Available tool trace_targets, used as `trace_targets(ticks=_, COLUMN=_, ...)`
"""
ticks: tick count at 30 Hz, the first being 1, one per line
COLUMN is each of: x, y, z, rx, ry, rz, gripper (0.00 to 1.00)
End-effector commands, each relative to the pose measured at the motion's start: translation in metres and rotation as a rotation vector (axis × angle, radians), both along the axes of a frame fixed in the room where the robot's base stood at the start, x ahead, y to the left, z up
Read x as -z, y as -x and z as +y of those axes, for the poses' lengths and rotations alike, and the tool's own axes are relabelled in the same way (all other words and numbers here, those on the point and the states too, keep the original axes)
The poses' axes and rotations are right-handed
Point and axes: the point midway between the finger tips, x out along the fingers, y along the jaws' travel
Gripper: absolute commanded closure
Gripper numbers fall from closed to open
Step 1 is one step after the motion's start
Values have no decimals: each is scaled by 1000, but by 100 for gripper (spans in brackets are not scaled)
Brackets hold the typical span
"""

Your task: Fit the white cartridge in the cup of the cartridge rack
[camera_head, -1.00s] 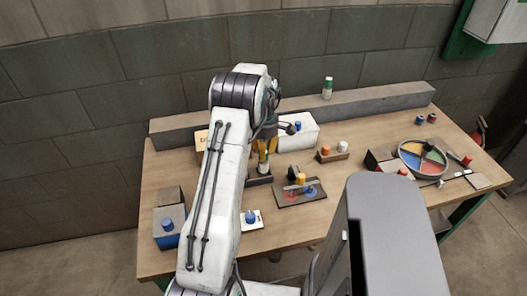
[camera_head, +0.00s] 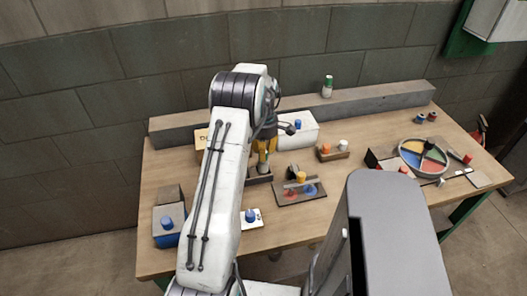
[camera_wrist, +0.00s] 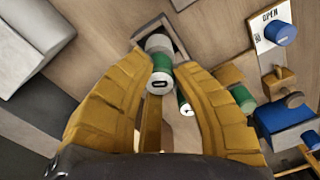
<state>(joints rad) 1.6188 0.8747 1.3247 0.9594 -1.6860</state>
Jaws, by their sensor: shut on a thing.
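The white cartridge (camera_wrist: 159,72) has a green band and a dark slot in its near end. My gripper (camera_wrist: 164,66) is shut on it with its two yellow fingers. The cartridge's far white end is over or inside a dark square frame (camera_wrist: 180,47) in the wrist view, which looks like the rack's cup; I cannot tell how deep it sits. In the head view my gripper (camera_head: 265,150) is above the low dark cartridge rack (camera_head: 260,178), and my arm hides part of it. A smaller white-green cylinder (camera_wrist: 186,105) shows beside the right finger.
A white box with a blue knob (camera_head: 299,135) stands behind.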

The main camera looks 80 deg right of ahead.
Motion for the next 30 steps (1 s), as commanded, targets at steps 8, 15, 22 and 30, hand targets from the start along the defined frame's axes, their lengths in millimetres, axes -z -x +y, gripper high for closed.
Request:
trace_targets(ticks=8, x=5, y=0, z=0, rx=0, ry=0, rz=0, gripper=100)
trace_targets(ticks=15, x=9, y=0, z=0, rx=0, ry=0, rz=0, gripper=100)
trace_targets(ticks=22, x=12, y=0, z=0, rx=0, ry=1, rz=0, gripper=100)
trace_targets(ticks=30, x=17, y=0, z=0, rx=0, ry=1, rz=0, gripper=100)
